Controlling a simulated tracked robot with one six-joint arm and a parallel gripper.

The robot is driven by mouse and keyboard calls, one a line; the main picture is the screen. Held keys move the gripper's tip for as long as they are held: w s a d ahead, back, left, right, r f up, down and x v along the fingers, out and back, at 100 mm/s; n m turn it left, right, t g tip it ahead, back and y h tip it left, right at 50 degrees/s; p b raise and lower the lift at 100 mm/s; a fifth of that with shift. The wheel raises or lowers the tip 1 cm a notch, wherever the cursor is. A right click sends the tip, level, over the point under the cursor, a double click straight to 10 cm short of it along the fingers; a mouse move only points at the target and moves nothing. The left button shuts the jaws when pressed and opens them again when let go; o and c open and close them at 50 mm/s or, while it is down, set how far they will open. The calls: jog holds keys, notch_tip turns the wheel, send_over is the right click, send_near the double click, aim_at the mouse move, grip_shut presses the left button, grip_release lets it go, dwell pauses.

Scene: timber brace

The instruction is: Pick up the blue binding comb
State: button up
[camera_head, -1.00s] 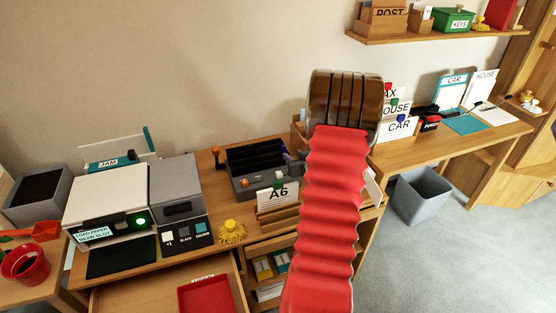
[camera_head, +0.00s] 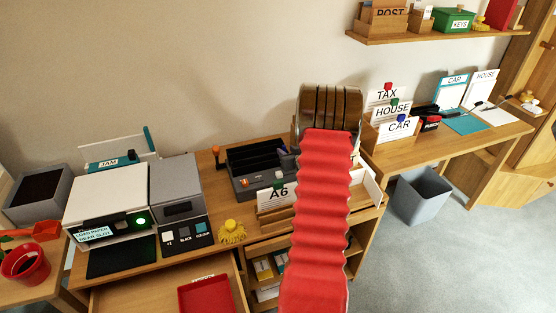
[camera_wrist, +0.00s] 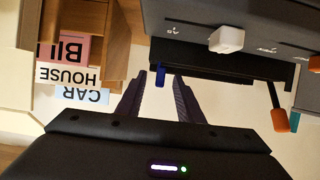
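My gripper (camera_wrist: 159,80) shows in the wrist view with two dark fingers apart and nothing seen between their inner faces in contact. A small dark blue piece (camera_wrist: 160,75) shows between the fingertips, at the edge of the dark machine; it may be the blue binding comb, but I cannot tell for sure, nor how far away it is. The dark machine (camera_wrist: 205,72) has a white knob (camera_wrist: 227,39) and an orange-tipped lever (camera_wrist: 279,119). In the head view my red-sleeved arm hides my gripper, and no blue comb is clear.
The dark desk unit (camera_head: 246,186) stands on the desk beside an A6 card (camera_head: 279,192). TAX, HOUSE and CAR cards (camera_head: 399,127) stand to the right. An open drawer holds a red tray (camera_head: 206,296).

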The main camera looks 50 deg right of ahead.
aim_at(285, 149)
jog(key=shift+x, duration=1.7)
jog(key=shift+c, duration=0.7)
grip_shut()
